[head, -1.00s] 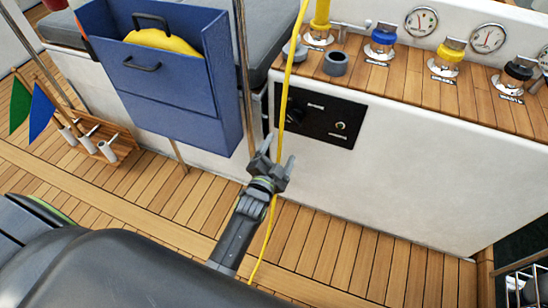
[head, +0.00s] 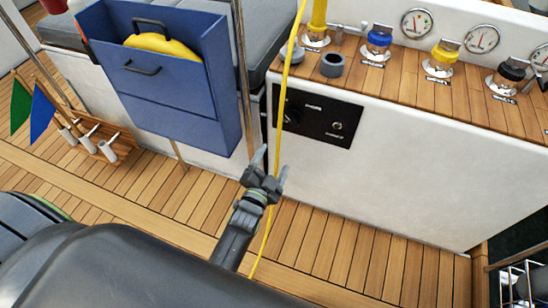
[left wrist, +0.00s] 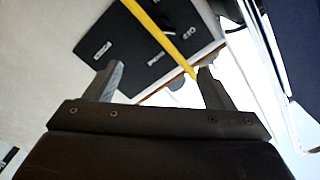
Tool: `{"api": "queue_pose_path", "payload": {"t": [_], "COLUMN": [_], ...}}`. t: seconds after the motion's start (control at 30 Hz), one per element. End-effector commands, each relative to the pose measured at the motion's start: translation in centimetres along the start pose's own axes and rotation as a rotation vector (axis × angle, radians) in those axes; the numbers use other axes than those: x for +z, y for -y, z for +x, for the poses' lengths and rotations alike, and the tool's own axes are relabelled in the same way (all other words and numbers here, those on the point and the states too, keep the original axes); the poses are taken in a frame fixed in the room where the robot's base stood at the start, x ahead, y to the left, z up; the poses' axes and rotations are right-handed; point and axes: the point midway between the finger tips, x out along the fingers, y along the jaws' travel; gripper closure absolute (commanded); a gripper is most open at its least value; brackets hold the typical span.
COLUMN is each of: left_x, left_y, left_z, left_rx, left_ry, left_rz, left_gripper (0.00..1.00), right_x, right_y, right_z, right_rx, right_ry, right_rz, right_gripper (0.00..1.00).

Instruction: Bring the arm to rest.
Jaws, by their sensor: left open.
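My left gripper (head: 270,163) is open and empty, low in the middle of the head view, in front of the white cockpit side. In the left wrist view its two fingers (left wrist: 157,85) stand wide apart with nothing gripped. A yellow line (head: 279,145) runs from the top down past the gripper to the deck. In the left wrist view the yellow line (left wrist: 165,40) passes near the right finger; I cannot tell whether they touch. My right gripper is not in view.
A black switch panel (head: 318,118) is on the white wall beyond the gripper. A blue bin (head: 170,100) holding a yellow item hangs at the left. A rack with flags (head: 105,150) stands at left.

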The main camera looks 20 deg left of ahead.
Motion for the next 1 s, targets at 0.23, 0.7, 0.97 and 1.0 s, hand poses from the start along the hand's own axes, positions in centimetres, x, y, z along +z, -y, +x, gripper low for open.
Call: {"api": "queue_pose_path", "payload": {"t": [0.23, 0.7, 0.97, 1.0], "left_x": [0.0, 17.7, 24.0, 24.5], "left_y": [0.0, -7.7, -10.5, -10.7], "left_z": [0.0, -13.8, -26.5, -28.2], "left_rx": [0.001, 0.334, 0.441, 0.449], "left_ry": [0.002, 0.717, 1.196, 1.258], "left_rz": [-0.001, -0.393, -0.6, -0.624], "left_gripper": [0.24, 0.24, 0.24, 0.24], "right_x": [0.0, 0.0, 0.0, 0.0], "right_y": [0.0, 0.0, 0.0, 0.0], "right_z": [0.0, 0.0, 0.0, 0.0], "right_rx": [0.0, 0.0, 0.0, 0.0], "right_ry": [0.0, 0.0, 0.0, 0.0], "right_rz": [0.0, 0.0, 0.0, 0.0], "right_gripper": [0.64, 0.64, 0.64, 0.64]}}
